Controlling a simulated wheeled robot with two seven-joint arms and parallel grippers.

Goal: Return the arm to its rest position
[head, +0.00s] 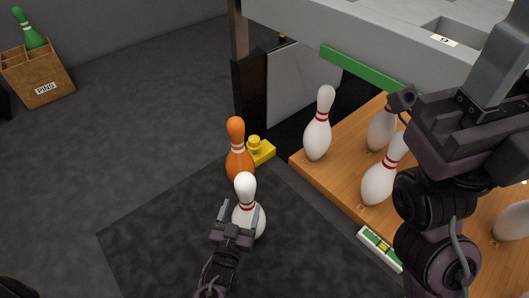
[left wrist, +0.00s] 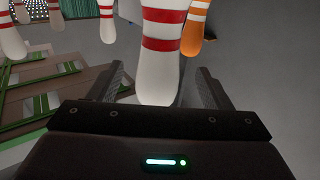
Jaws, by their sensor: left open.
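My left gripper (head: 238,220) is open, low over the dark mat, right at a white pin with red bands (head: 246,190). In the left wrist view the open fingers (left wrist: 165,88) flank the lower part of this white pin (left wrist: 160,50), with gaps on both sides. The pin stands upright; I cannot tell whether a finger touches it. Its lower front is partly hidden by the gripper in the head view. My right arm (head: 460,140) fills the right side of the head view; its gripper does not show.
Several white pins stand on the wooden deck (head: 335,180) to the right, under a grey machine (head: 330,30). A PINS box (head: 40,85) holds a green pin (head: 27,30).

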